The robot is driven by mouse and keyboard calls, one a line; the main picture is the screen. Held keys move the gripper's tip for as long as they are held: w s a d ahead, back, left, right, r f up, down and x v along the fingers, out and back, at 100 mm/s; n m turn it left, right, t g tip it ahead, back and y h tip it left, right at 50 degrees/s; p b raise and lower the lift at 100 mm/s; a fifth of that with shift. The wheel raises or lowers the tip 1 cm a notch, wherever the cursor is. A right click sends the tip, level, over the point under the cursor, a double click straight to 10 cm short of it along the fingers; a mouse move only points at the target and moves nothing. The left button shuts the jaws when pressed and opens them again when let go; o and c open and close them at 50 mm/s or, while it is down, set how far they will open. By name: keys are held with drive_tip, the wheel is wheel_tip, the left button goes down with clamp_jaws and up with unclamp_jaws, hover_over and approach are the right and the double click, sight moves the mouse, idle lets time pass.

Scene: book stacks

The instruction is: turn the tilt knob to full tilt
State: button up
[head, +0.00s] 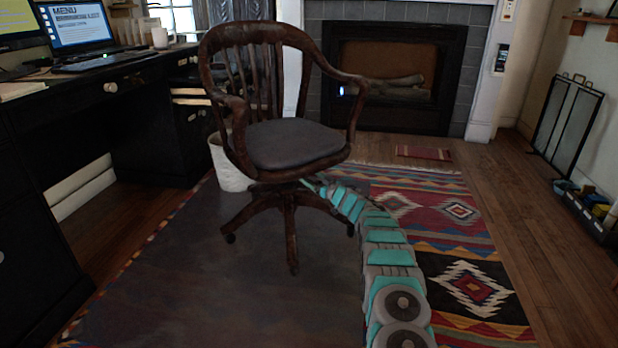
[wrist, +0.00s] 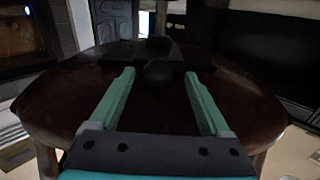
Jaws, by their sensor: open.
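The wooden swivel chair (head: 290,140) stands on the mat with its dark seat pad facing up. In the wrist view the brown underside of the seat (wrist: 65,98) fills the middle. A dark round knob, apparently the tilt knob (wrist: 162,71), sits in front of a black mechanism (wrist: 115,54). My gripper (wrist: 160,77) is open, with its two green fingers spread to either side of the knob. I cannot tell whether they touch it. In the head view my teal arm reaches under the seat, and the knob is hidden there.
A black desk (head: 150,75) with screens stands at the left. A white waste basket (head: 228,170) is behind the chair. The chair's legs (head: 290,215) spread below the seat near my arm. A patterned rug (head: 470,285) and wood floor lie open at the right.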

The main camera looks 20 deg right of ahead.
drive_tip(key=shift+x, duration=0.9)
clamp_jaws()
idle(0.4)
